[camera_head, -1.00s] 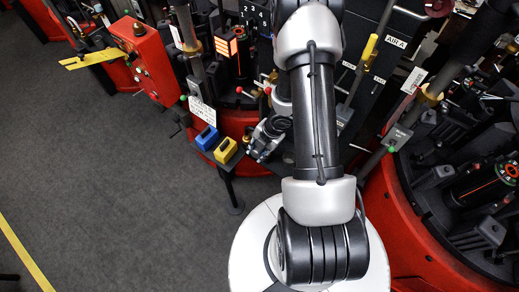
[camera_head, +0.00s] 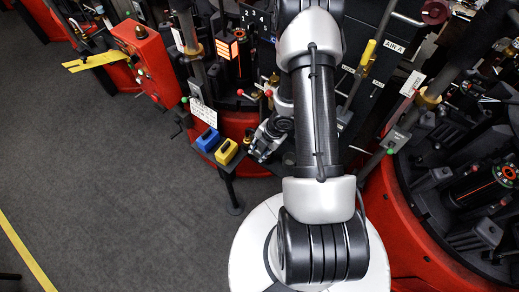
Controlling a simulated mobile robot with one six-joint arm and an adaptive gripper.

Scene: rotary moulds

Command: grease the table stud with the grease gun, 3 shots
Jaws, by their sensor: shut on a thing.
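My gripper (camera_head: 264,142) shows only partly, at the left of my arm's lower middle, beside the small stand with the blue and yellow blocks. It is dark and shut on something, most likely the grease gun. My arm and wrist hide most of what it holds, and I cannot make out the gun's body or nozzle. I cannot pick out the table stud with certainty among the dark fittings of the red rotary table (camera_head: 236,125) behind the gripper. Whether the tool touches anything there cannot be told.
A blue block (camera_head: 207,139) and a yellow block (camera_head: 227,151) sit on a small stand left of my gripper. A red control box (camera_head: 147,65) stands further left. Another red rotary table (camera_head: 408,235) is at right. Grey floor at left is clear.

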